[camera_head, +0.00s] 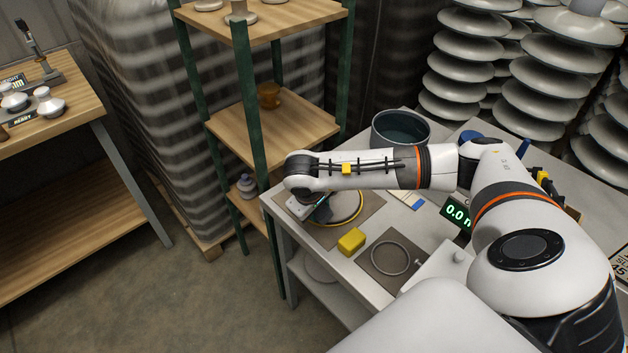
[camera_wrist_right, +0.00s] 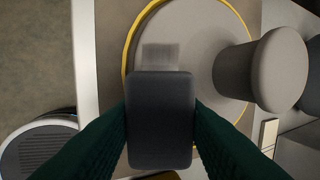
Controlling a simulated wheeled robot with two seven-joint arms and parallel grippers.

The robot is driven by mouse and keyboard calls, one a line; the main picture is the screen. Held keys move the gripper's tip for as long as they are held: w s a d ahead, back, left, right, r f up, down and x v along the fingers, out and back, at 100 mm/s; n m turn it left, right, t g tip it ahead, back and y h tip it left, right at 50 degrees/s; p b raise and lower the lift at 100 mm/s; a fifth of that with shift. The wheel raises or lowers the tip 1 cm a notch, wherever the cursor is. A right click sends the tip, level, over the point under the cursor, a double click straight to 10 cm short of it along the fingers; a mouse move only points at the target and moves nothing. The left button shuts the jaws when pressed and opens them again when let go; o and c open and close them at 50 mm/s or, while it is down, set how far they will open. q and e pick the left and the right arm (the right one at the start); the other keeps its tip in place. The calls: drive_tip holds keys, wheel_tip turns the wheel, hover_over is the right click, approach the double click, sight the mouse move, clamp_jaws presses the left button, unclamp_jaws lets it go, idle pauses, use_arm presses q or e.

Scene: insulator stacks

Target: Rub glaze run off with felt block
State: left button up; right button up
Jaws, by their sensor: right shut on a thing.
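My right gripper (camera_head: 318,209) is low over the near left part of the bench, mostly hidden by my own wrist. In the right wrist view its two dark green fingers are shut on a dark grey felt block (camera_wrist_right: 160,120). Beneath the block lies a grey insulator disc (camera_wrist_right: 200,35) with a yellow ring around its edge and a thick round knob (camera_wrist_right: 268,70). Whether the block touches the disc is unclear. My left gripper is out of view.
On the bench are a yellow block (camera_head: 351,240), a metal ring (camera_head: 390,258) on a brown mat, a dark bucket (camera_head: 400,130) and a green-lit display (camera_head: 457,214). A wooden shelf (camera_head: 275,125) stands behind. Insulator stacks (camera_head: 560,80) rise at the back right.

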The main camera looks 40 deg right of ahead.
drive_tip(key=shift+w+a+b, duration=0.15)
drive_tip(key=shift+w+b, duration=0.7)
drive_tip(key=shift+w, duration=0.75)
drive_tip(key=shift+w+a+b, duration=0.1)
drive_tip(key=shift+w+b, duration=0.7)
drive_tip(key=shift+w, duration=0.75)
drive_tip(key=shift+r, duration=0.1)
drive_tip(key=shift+a+r+p, duration=0.25)
drive_tip(key=shift+r+p, duration=0.4)
drive_tip(key=shift+w+p+v, duration=0.2)
drive_tip(key=shift+p+v, duration=1.2)
drive_tip(key=shift+v, duration=0.8)
drive_tip(key=shift+r, duration=0.1)
drive_tip(key=p+v, duration=0.2)
drive_tip(key=v, duration=0.1)
drive_tip(key=shift+w+a, duration=0.1)
drive_tip(key=shift+w, duration=0.05)
